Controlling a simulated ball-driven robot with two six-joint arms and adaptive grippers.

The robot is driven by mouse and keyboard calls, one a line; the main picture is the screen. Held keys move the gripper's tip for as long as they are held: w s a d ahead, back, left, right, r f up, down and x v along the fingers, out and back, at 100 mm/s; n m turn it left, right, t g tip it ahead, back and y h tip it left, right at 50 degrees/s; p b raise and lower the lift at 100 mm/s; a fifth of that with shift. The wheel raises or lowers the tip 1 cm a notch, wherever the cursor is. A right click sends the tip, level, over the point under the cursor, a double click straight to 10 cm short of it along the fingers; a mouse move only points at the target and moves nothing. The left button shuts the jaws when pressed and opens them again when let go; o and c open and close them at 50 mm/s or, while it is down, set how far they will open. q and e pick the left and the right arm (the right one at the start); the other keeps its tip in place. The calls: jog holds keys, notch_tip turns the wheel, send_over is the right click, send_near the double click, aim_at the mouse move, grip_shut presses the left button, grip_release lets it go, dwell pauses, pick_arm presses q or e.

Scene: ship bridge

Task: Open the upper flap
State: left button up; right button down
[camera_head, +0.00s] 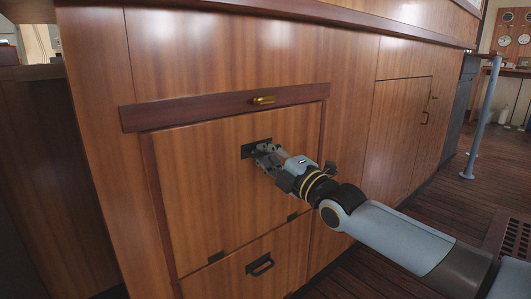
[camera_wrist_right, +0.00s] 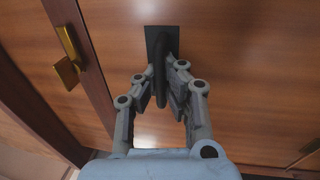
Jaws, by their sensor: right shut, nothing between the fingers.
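The upper flap (camera_head: 205,185) is a large wooden panel in the cabinet front, lying flush with its frame, with hinges along its lower edge. Its black handle (camera_head: 250,150) sits near its top and also shows in the wrist view (camera_wrist_right: 160,45). A brass latch (camera_head: 263,100) is on the dark rail above it, and shows at the left of the wrist view (camera_wrist_right: 67,70). My right gripper (camera_head: 266,153) is shut with its fingertips at the handle; nothing is gripped. The fingers (camera_wrist_right: 163,80) partly hide the handle. My left gripper is not in view.
A lower panel with a black handle (camera_head: 260,265) is below the flap. To the right is a cabinet door (camera_head: 395,130) with its own handle. A blue-grey pole (camera_head: 485,115) and open floor lie farther right. A counter edge (camera_head: 330,18) overhangs above.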

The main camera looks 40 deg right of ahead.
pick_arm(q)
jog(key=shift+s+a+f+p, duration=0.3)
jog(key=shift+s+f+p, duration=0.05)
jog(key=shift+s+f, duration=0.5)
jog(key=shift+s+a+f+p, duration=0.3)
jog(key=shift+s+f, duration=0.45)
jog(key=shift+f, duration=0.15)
pick_arm(e)
jog(key=s+f+t, duration=0.3)
jog(key=s+f, duration=0.1)
jog(key=s, duration=0.6)
jog(key=shift+s+d+t, duration=0.4)
jog(key=shift+d, duration=0.05)
jog(key=c, duration=1.7)
grip_release()
